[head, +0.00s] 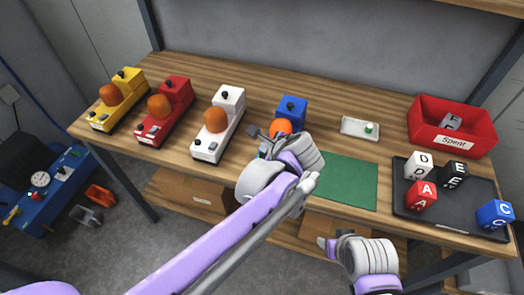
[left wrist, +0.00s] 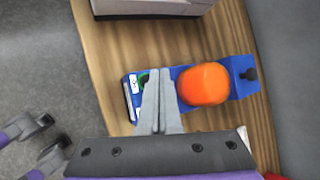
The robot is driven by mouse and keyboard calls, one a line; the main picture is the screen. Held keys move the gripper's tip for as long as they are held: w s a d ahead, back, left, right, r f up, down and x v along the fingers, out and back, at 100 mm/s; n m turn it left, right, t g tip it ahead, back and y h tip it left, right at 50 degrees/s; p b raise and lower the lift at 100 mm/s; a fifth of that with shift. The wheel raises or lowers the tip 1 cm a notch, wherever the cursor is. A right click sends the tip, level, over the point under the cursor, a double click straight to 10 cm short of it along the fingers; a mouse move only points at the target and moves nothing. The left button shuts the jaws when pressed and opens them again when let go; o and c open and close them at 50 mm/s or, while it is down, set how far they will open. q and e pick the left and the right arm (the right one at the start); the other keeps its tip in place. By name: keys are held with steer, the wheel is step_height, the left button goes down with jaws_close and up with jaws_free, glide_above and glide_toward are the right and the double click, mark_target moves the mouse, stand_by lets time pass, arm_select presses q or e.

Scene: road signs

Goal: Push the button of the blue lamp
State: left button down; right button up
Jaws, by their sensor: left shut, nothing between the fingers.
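The blue lamp (head: 291,108) stands on the wooden bench, with an orange dome and a black knob at its back. Its dome looks brighter than the other lamps' domes. In the left wrist view the blue lamp (left wrist: 243,83) lies lengthwise, its dark-and-green button (left wrist: 144,77) partly hidden by my fingertips. My left gripper (head: 256,134) is shut and empty over the lamp's front end. In the left wrist view its fingertips (left wrist: 158,73) are right at the button; I cannot tell if they touch it. My right gripper (head: 328,244) is in front of the bench, its opening unclear.
White (head: 219,124), red (head: 166,110) and yellow (head: 118,99) lamps stand to the left. A green mat (head: 346,181), a small white tray (head: 347,130), a red box (head: 424,128) and a black tray (head: 440,215) with lettered cubes are to the right.

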arm_select(q)
step_height(320, 180, up, 6)
steer(key=p, duration=0.3)
steer(key=shift+p, duration=0.4)
arm_select(e)
steer(key=r, duration=0.1)
steer(key=w+r, duration=0.1)
steer(key=r, duration=0.2)
steer(key=shift+w+r, duration=0.25)
steer(key=shift+r, duration=0.1)
steer(key=shift+s, duration=0.1)
